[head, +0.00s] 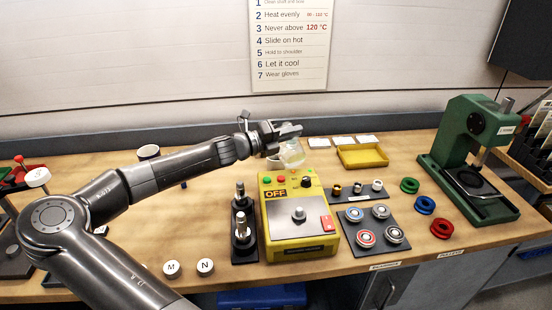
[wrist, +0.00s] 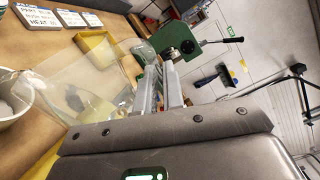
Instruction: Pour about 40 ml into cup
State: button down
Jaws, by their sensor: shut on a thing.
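My gripper (head: 288,130) is shut on a clear, see-through jug (head: 293,154), held in the air behind the yellow machine. The jug looks tilted in the head view. In the wrist view the clear jug (wrist: 90,82) fills the left, beside my gripper's fingers (wrist: 162,82). A white cup (wrist: 12,108) shows at the wrist view's left edge, close to the jug and cut off by the frame; something greyish shows inside it. I cannot tell the liquid level in the jug, nor whether any liquid is flowing.
A yellow heater box (head: 298,228) marked OFF stands below the jug. A yellow tray (head: 362,156) and white cards lie behind it to the right. A green press (head: 468,150) stands at the right. Posts and rings stand nearby.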

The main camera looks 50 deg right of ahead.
jog(key=shift+s+a, duration=0.2)
jog(key=shift+w+n+p, duration=0.1)
jog(key=shift+n+p, duration=0.2)
jog(key=shift+p, duration=0.3)
dwell(0.4)
jog(key=s+m, duration=0.1)
jog(key=a+m, duration=0.1)
jog(key=shift+s+a+r+m, duration=0.1)
jog(key=shift+s+r+m, duration=0.1)
jog(key=shift+s+m, duration=0.3)
jog(key=shift+m, duration=0.1)
